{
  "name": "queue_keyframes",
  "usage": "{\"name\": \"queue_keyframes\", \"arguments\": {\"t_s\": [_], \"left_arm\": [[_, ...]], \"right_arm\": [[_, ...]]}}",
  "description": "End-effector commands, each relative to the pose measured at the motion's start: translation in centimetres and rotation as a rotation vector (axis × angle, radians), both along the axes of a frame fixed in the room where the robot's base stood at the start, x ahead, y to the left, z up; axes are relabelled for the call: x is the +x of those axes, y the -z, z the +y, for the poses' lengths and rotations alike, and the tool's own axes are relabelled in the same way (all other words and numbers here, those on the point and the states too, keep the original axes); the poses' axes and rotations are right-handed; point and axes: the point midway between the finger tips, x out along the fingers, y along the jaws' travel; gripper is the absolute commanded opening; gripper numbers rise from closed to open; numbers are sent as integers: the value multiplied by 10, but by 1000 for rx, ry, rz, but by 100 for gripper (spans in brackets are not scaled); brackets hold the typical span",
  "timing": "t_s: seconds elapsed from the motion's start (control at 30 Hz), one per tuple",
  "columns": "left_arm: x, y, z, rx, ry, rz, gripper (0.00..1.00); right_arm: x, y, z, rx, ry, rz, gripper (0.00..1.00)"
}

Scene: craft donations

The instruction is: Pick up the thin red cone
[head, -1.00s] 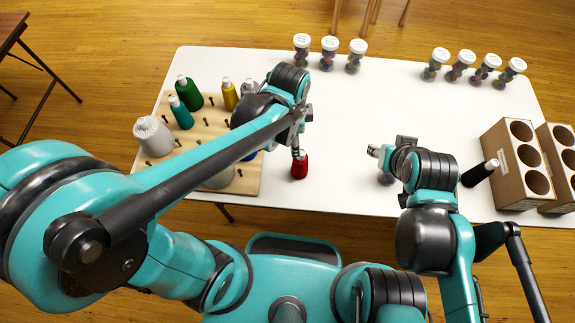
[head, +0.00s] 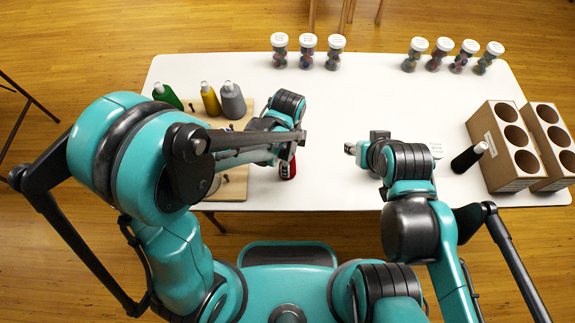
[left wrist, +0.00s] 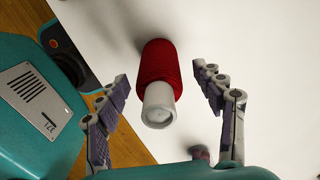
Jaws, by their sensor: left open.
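The thin red cone (head: 288,170) stands on the white table just right of the pegboard, partly hidden by my left gripper in the head view. In the left wrist view the cone (left wrist: 158,62) shows red thread and a pale tip that points toward the camera. My left gripper (head: 291,150) is over the cone. Its fingers (left wrist: 160,77) are spread, one on each side of the cone, with a visible gap on both sides. My right gripper (head: 352,149) is over the table to the right of the cone; its jaws are too small to read.
Green, yellow and grey cones stand on the wooden pegboard (head: 236,185), partly behind my left arm. A black cone (head: 468,157) is by the cardboard holders (head: 495,165) at the right. Several white-lidded jars (head: 415,55) line the back. The table's middle is clear.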

Motion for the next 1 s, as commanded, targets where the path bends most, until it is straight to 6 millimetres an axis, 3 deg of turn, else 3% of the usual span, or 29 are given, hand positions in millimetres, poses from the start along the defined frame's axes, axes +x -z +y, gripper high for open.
{"name": "queue_keyframes", "arguments": {"t_s": [0.17,0.4,0.77,1.0], "left_arm": [[0,-1,0,0,-1,0,68],[0,-1,0,0,-1,0,13],[0,-4,-1,0,-1,0,13],[4,-34,-8,0,-8,0,13]], "right_arm": [[0,-1,0,0,0,0,40],[0,-1,0,0,0,0,40],[0,-4,0,0,0,0,40],[0,-27,0,0,0,0,40]]}}
